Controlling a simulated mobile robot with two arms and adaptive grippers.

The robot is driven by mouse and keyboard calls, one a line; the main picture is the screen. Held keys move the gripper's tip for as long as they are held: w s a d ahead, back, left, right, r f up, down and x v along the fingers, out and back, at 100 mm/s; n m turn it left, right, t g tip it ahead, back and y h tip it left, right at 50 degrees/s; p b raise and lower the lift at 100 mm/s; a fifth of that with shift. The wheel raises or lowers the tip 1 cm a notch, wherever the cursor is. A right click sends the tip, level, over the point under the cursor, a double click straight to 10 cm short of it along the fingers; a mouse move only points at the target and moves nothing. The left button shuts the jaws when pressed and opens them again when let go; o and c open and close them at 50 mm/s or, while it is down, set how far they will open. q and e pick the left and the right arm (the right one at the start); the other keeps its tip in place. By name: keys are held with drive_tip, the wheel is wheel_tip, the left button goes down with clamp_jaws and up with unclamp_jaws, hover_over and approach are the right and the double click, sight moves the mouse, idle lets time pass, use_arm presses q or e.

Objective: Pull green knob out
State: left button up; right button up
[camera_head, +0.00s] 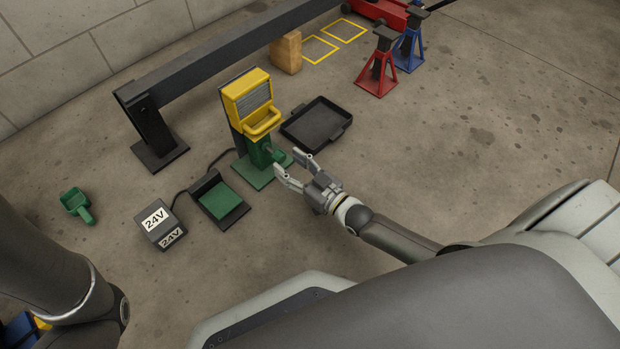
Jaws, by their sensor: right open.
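A yellow device (247,97) with a grey ribbed panel and a yellow handle stands on a green post and green base plate (251,176). A small green knob (276,154) sticks out low on the right side of the post. My right gripper (289,161) is open, its two fingertips pointing at the knob from the right. The fingertips are close to the knob; whether they touch it or straddle it I cannot tell. My left arm shows at the lower left, but its gripper is out of view.
A black tray (317,122) lies just behind my right gripper. A 24V box (159,224), a green pedal (219,200) and a green scoop (77,204) lie to the left. A dark beam (215,55) runs behind. Red (377,72) and blue (409,50) stands are upper right. Floor at right is clear.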

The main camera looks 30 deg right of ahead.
drive_tip(key=v, duration=0.8)
drive_tip(key=shift+s+r, duration=0.1)
drive_tip(key=shift+r, duration=0.1)
